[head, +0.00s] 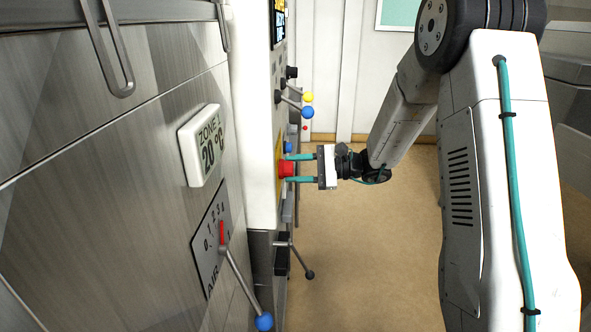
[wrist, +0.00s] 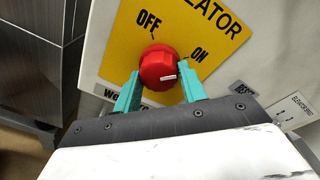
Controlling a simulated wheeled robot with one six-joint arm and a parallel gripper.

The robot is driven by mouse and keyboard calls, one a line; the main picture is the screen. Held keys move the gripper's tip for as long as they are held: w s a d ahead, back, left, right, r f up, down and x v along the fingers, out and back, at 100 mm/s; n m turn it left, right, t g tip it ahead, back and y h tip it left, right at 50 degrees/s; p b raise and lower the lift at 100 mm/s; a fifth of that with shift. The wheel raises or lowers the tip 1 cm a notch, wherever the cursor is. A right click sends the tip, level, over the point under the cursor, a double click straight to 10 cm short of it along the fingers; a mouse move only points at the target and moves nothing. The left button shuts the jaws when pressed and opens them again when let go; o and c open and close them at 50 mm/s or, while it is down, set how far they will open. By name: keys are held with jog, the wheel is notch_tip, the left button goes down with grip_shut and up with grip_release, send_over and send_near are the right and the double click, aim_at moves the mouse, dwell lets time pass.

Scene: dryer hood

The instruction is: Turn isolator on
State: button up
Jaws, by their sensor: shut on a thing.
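The isolator is a red round knob (wrist: 158,64) on a yellow plate (wrist: 122,52) in the wrist view. The plate reads OFF at the knob's upper left and ON at its upper right. A white mark on the knob's lower right part points to the right, a little below the ON label. My gripper (wrist: 160,78) has a teal finger on each side of the knob and is shut on it. In the head view the red knob (head: 286,169) sticks out from the panel's side, between the fingers of my gripper (head: 290,170).
Yellow-tipped (head: 308,97) and blue-tipped (head: 307,112) levers stick out above the knob. A black-tipped lever (head: 309,274) is below it. A zone display (head: 201,145) and a blue-ended air lever (head: 264,321) are on the near metal wall. The floor (head: 345,270) below my gripper is clear.

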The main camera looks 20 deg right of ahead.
dwell(0.3)
jog(key=o, duration=1)
jog(key=v, duration=0.7)
jog(key=shift+s+d, duration=0.1)
jog(key=shift+d, duration=0.3)
